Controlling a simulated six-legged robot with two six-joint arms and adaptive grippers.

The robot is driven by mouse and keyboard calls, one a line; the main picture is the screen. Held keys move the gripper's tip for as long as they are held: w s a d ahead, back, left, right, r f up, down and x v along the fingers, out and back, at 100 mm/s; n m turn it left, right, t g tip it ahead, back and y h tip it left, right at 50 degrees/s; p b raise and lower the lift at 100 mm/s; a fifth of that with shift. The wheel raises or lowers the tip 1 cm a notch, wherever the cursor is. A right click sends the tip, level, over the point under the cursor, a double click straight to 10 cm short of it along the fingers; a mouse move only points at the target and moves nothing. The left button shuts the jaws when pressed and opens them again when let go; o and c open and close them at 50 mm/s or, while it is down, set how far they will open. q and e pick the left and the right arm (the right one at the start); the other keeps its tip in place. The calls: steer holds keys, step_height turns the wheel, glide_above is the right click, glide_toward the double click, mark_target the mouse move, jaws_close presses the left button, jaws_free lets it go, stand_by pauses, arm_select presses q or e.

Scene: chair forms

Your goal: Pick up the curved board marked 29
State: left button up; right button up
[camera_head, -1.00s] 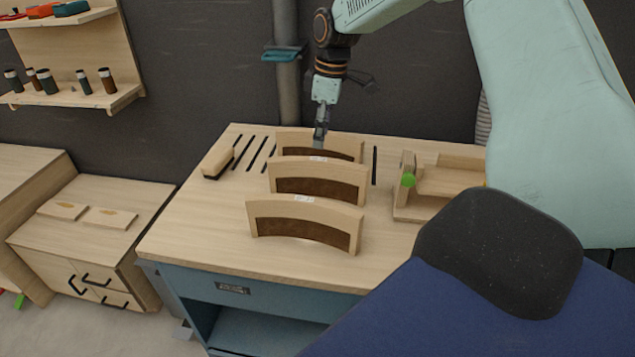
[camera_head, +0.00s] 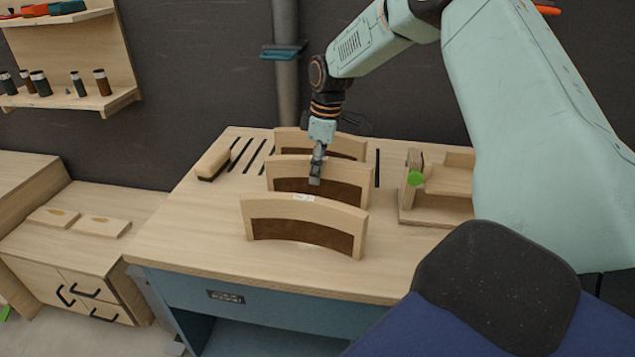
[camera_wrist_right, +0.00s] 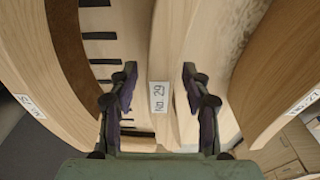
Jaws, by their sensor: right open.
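The curved board marked 29 (camera_head: 348,173) is the middle one of three curved wooden boards standing on the workbench, with a dark brown lower face. In the right wrist view the board (camera_wrist_right: 166,40) runs up the middle, and its white label reads No. 29. My right gripper (camera_head: 316,180) is at this board's top edge, near its middle. In the right wrist view the open fingers (camera_wrist_right: 159,85) stand one on each side of the board and its label, with gaps showing. My left gripper is not in view.
A similar board (camera_head: 300,225) stands in front and another (camera_head: 345,146) behind, both close to the gripper. A wooden block (camera_head: 213,162) lies left, beside dark slots. A wooden fixture with a green knob (camera_head: 416,179) stands right. The workbench (camera_head: 190,240) front is clear.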

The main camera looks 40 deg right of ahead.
step_height(320, 180, down, 2)
steer(key=shift+s+a+f, duration=0.1)
steer(key=shift+a+f, duration=0.05)
steer(key=shift+w+d+f, duration=0.2)
steer(key=shift+f, duration=0.25)
steer(key=shift+s+a+r, duration=0.15)
steer(key=shift+a+r, duration=0.05)
steer(key=c, duration=0.5)
steer(key=shift+f, duration=0.1)
jaws_close()
steer(key=shift+d, duration=0.1)
